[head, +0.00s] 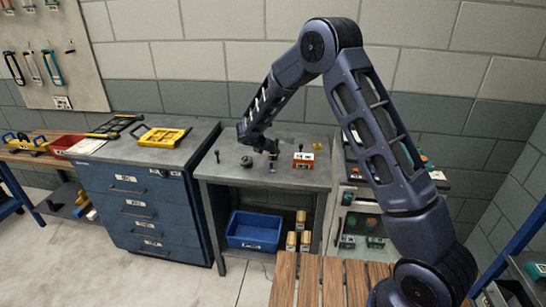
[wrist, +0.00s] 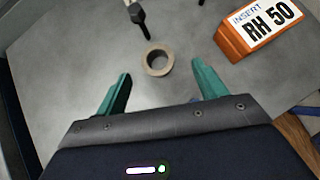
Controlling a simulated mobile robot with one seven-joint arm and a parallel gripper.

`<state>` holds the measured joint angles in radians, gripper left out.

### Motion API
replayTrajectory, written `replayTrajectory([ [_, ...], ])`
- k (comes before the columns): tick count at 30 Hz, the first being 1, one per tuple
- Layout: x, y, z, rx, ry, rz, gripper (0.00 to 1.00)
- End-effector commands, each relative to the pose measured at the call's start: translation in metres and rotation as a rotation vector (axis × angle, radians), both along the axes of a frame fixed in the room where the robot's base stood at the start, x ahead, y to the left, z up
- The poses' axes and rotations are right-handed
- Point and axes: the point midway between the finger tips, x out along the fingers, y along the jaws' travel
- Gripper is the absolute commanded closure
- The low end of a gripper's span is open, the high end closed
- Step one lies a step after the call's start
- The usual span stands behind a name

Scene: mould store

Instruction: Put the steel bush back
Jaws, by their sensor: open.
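The steel bush, a short ring with an open bore, (wrist: 147,61) lies on the grey bench top in the wrist view. My gripper (wrist: 161,72) is open, with its two teal fingers apart and nothing between them held. The bush shows just beyond the fingertips, roughly midway between them. In the head view my gripper (head: 268,158) hangs low over the bench, left of the orange insert box. I cannot pick out the bush for sure in the head view.
An orange box labelled INSERT RH 50 (wrist: 264,28) stands right of the bush; it also shows in the head view (head: 303,161). A dark bolt-like piece (wrist: 138,15) is beyond the bush. A blue bin (head: 253,231) sits under the bench. A drawer cabinet (head: 145,208) stands left.

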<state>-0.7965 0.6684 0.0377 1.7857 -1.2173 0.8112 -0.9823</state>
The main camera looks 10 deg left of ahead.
Motion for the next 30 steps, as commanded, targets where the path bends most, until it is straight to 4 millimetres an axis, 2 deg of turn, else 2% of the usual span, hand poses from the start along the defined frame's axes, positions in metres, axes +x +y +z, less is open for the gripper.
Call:
replayTrajectory([
  [3, 0.010, -0.004, -0.011, -0.001, 0.000, -0.002, 0.29],
  [11, 0.021, -0.007, -0.023, 0.001, -0.001, -0.003, 0.29],
  [19, 0.044, -0.013, -0.050, 0.001, 0.000, -0.002, 0.29],
  [27, 0.048, -0.015, -0.053, 0.002, -0.001, -0.001, 0.29],
  [28, 0.048, -0.014, -0.053, 0.001, -0.001, -0.001, 0.31],
  [30, 0.048, -0.015, -0.053, 0.001, -0.001, -0.001, 0.45],
])
